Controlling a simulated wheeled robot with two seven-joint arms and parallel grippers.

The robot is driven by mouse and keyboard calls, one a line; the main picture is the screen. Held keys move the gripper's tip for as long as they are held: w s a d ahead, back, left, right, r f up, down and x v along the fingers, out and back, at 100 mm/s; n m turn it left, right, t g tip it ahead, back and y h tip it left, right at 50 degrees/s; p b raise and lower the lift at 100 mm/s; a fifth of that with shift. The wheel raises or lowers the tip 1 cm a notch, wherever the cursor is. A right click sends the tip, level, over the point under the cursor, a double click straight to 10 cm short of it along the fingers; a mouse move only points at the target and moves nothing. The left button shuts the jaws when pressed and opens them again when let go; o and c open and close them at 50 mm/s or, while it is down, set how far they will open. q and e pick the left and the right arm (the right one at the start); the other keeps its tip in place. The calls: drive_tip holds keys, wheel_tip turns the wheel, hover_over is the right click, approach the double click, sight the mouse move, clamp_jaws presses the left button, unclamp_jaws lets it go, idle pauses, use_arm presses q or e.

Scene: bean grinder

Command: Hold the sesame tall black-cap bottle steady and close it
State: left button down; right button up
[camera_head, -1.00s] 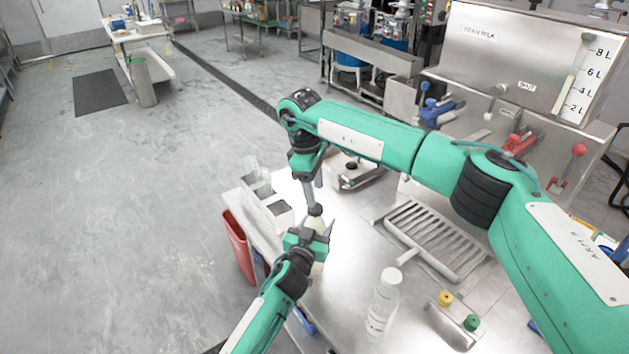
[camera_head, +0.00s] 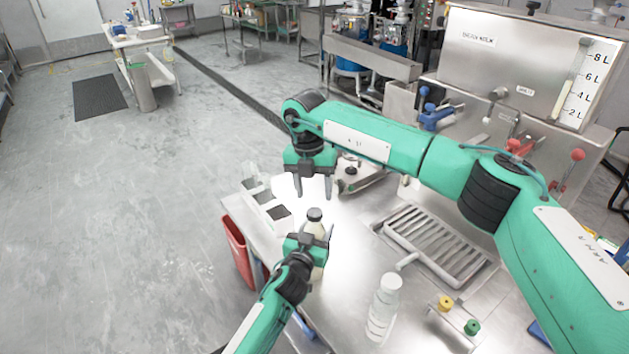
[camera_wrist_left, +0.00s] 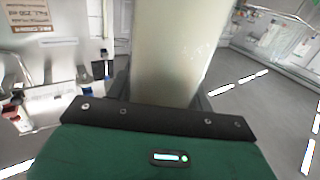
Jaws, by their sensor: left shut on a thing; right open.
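The bottle with a black cap (camera_head: 314,214) stands upright near the left edge of the steel table, its pale body (camera_head: 317,229) partly hidden by my left gripper. My left gripper (camera_head: 316,240) is shut around the body. In the left wrist view the pale bottle body (camera_wrist_left: 170,50) fills the middle between the fingers; its cap is out of that view. The black cap sits on top of the bottle; how tight it is I cannot tell. My right gripper (camera_head: 314,190) is open and empty, fingers pointing down, just above the cap and apart from it.
A white-capped bottle (camera_head: 384,308) stands at the front of the table (camera_head: 345,258). Clear and white containers (camera_head: 262,198) stand left of the black cap. A drain grate (camera_head: 435,243), a yellow knob (camera_head: 445,303) and a green knob (camera_head: 472,327) are to the right. A red bin (camera_head: 236,247) hangs at the left edge.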

drive_tip(key=n, duration=0.5)
drive_tip(key=shift+r, duration=0.15)
drive_tip(key=n, duration=0.4)
drive_tip(key=shift+r+n, duration=0.1)
drive_tip(key=shift+n, duration=0.3)
drive_tip(key=n, duration=0.4)
drive_tip(key=shift+r+n+y, duration=0.15)
drive_tip(key=shift+n+y, duration=0.15)
drive_tip(key=shift+n, duration=0.1)
drive_tip(key=n, duration=0.4)
drive_tip(key=shift+r+n, duration=0.15)
drive_tip(key=shift+n, duration=0.25)
drive_tip(key=n, duration=0.4)
drive_tip(key=shift+r+n, duration=0.15)
drive_tip(key=shift+n, duration=0.25)
drive_tip(key=n, duration=0.4)
drive_tip(key=shift+r+n, duration=0.1)
drive_tip(key=shift+n, duration=0.2)
drive_tip(key=n, duration=0.4)
drive_tip(key=shift+d+r+n, duration=0.1)
drive_tip(key=shift+r+n, duration=0.05)
drive_tip(key=shift+n, duration=0.15)
drive_tip(key=n, duration=0.3)
drive_tip(key=shift+r+n+y, duration=0.1)
drive_tip(key=shift+n+y, duration=0.2)
